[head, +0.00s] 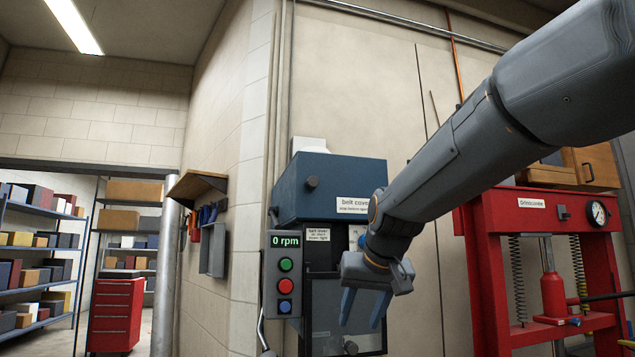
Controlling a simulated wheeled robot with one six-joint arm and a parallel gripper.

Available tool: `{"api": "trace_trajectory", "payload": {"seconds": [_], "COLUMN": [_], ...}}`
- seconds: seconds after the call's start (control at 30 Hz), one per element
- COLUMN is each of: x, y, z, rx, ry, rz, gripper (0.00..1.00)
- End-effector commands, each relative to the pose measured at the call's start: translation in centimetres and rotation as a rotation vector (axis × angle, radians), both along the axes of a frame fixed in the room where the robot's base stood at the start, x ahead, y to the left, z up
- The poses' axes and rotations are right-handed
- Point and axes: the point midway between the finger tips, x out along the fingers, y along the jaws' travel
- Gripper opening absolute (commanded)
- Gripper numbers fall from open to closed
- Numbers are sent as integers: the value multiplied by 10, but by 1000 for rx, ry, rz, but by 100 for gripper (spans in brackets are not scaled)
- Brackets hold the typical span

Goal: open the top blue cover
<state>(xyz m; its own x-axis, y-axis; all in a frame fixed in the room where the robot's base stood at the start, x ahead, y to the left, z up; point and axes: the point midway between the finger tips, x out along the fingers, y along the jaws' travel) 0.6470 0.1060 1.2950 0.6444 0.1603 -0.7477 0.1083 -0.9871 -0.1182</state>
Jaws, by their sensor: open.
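The blue cover (327,188) is the top part of a machine against the wall, in the middle of the head view. It looks closed. My gripper (362,309) is below and to the right of the cover, in front of the machine's dark lower body. Its two blue fingers point down, are spread apart and hold nothing. It appears clear of the cover.
A control panel (284,274) showing "0 rpm" with green, red and blue buttons stands at the machine's left. A red press (487,263) with a gauge is close on the right. A wooden shelf (196,186) hangs on the left wall. A doorway at far left shows a red cabinet (116,314).

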Motion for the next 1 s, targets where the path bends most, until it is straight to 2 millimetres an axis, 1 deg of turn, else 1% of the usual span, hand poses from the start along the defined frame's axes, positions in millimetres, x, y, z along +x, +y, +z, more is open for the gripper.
{"api": "trace_trajectory", "payload": {"seconds": [0.03,0.07,0.1,0.17,0.2,0.3,0.4,0.5,0.57,0.9,1.0], "x": [9,12,13,11,8,-2,-10,-13,-10,33,43], "y": [14,22,30,41,48,59,65,68,70,86,90], "z": [62,93,132,186,217,279,315,330,332,313,309], "rx": [26,40,58,84,101,132,152,161,163,163,163], "ry": [-82,-122,-172,-242,-281,-360,-408,-427,-431,-428,-429], "rz": [14,23,33,49,59,78,90,95,96,96,96], "gripper": [42,42,42,42,42,42,42,42,42,42,42]}}
